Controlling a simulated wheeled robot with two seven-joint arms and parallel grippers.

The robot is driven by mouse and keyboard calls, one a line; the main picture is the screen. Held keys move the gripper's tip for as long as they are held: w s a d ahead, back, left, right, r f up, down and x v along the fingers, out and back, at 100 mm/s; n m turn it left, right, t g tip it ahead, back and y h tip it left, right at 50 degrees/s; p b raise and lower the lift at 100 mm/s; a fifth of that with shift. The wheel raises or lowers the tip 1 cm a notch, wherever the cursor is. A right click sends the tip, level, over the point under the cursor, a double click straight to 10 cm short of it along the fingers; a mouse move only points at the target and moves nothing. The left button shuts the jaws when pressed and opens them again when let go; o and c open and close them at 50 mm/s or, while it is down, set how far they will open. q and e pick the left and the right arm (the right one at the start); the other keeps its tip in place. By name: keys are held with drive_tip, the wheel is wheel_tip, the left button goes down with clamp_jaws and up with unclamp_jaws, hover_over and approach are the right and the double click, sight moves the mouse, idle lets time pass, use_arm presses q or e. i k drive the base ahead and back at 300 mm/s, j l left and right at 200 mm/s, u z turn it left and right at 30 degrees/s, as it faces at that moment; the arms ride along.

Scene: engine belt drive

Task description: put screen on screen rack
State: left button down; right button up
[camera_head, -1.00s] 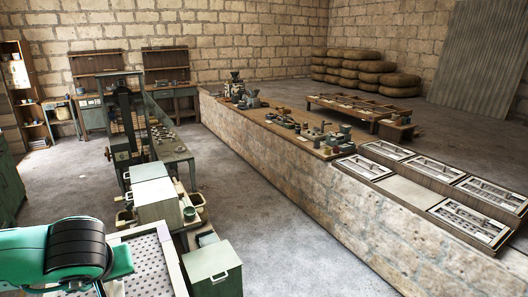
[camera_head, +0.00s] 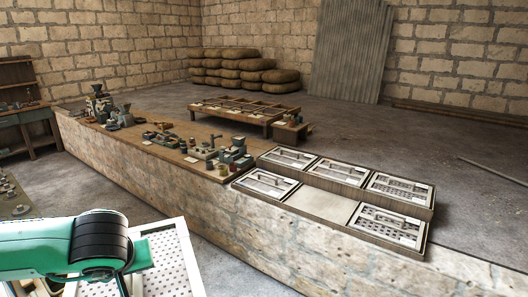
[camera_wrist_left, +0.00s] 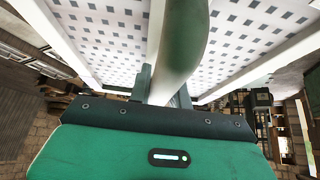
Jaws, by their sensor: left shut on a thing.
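My left gripper (camera_wrist_left: 165,88) is shut on the screen (camera_wrist_left: 245,35), a white-framed panel with a grid of small holes. In the left wrist view the fingers close on its rounded handle bar (camera_wrist_left: 180,45). In the head view the screen (camera_head: 178,268) hangs at the lower left, partly behind my green arm, and the fingertips are hidden. The screen rack (camera_head: 322,203) lies on the long stone counter, right of and beyond the held screen. Its front middle compartment is empty; framed screens fill the other compartments, including front left (camera_head: 265,183) and front right (camera_head: 387,226). My right gripper is not in view.
A low wooden table (camera_head: 245,108) and stacked sacks (camera_head: 245,72) stand behind. Floor at the right is open.

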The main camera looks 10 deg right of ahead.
sight(321, 203)
drive_tip(key=i+l+z, duration=0.1)
drive_tip(key=i+z, duration=0.6)
drive_tip(key=i, duration=0.2)
drive_tip(key=i+j+z, duration=0.15)
drive_tip(key=i+z, duration=0.25)
drive_tip(key=i+l+u, duration=0.1)
drive_tip(key=i, duration=1.15)
drive_tip(key=i+l+u, duration=0.15)
drive_tip(key=i, duration=0.3)
drive_tip(key=i+l+u, duration=0.2)
drive_tip(key=i, duration=0.25)
drive_tip(key=j, duration=0.1)
